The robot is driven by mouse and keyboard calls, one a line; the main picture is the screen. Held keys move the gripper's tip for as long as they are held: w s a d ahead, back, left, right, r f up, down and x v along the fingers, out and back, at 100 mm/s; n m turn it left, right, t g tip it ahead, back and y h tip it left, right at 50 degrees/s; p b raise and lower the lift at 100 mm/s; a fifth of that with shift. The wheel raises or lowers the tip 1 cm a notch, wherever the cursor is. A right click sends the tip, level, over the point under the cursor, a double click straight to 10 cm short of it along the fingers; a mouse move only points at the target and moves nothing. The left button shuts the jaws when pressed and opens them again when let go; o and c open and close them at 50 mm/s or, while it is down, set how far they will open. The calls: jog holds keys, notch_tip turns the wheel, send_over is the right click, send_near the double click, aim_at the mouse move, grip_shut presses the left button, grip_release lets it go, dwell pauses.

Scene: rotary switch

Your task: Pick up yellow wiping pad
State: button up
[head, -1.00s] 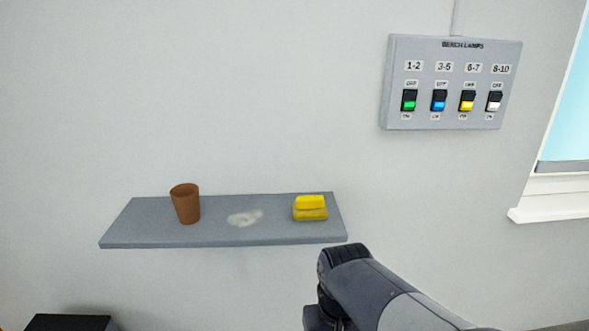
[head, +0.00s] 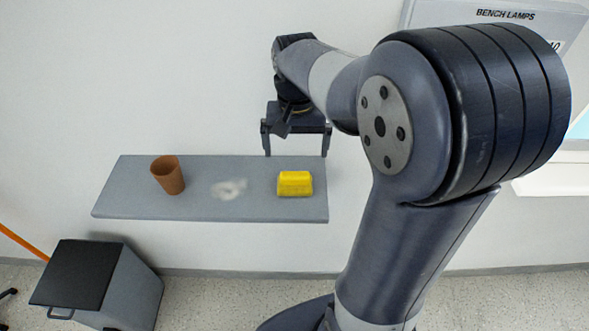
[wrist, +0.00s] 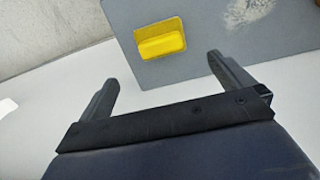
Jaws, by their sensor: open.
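The yellow wiping pad (head: 295,184) lies on the right part of the grey wall shelf (head: 120,208). It has a raised grip along its top. In the wrist view the pad (wrist: 160,39) is beyond my fingertips, near the shelf's edge. My gripper (head: 296,153) is open and empty, with its fingers apart and pointing down over the back of the shelf, behind the pad in the head view. Both fingers also show in the wrist view (wrist: 162,70). Nothing is between them, and the pad is not touched.
A brown cup (head: 168,175) stands on the left of the shelf, and a whitish smudge (head: 229,189) lies between cup and pad. A grey bin with a black lid (head: 75,272) stands below left.

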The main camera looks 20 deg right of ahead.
aim_at(295, 174)
jog(key=f, duration=0.4)
jog(key=f+p, duration=0.1)
jog(key=f, duration=0.4)
jog(key=shift+s+a+f, duration=0.2)
jog(key=c, duration=1)
notch_tip(295, 174, up, 10)
jog(key=shift+r+b, duration=0.1)
jog(key=shift+b, duration=0.25)
jog(key=o, duration=0.3)
jog(key=shift+c, duration=1.1)
